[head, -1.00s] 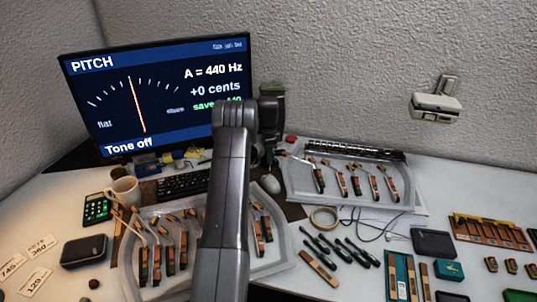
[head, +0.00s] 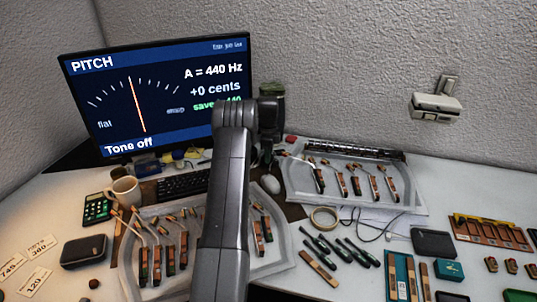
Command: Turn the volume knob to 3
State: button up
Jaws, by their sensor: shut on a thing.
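My arm (head: 228,200) rises through the middle of the head view and bends right at its top. My gripper (head: 269,168) hangs below the dark wrist, just right of the monitor (head: 170,95). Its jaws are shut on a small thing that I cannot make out. The volume knob and its scale cannot be made out in this view, so its setting cannot be read. The monitor shows a pitch dial with the needle near the middle, "A = 440 Hz", "+0 cents" and "Tone off".
A grey tray of hammers (head: 350,207) lies right of the gripper, and another tray (head: 285,262) lies in front. A red button (head: 291,138) is close by on the right. A keyboard (head: 183,185), a mug (head: 127,190) and a calculator (head: 97,209) stand left.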

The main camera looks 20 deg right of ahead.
jog(key=shift+r, duration=0.1)
jog(key=o, duration=1)
jog(key=shift+c, duration=0.2)
notch_tip(320, 180, up, 14)
jog(key=shift+f, duration=0.2)
notch_tip(320, 180, down, 14)
jog(key=shift+r, duration=0.1)
jog(key=shift+r, duration=0.1)
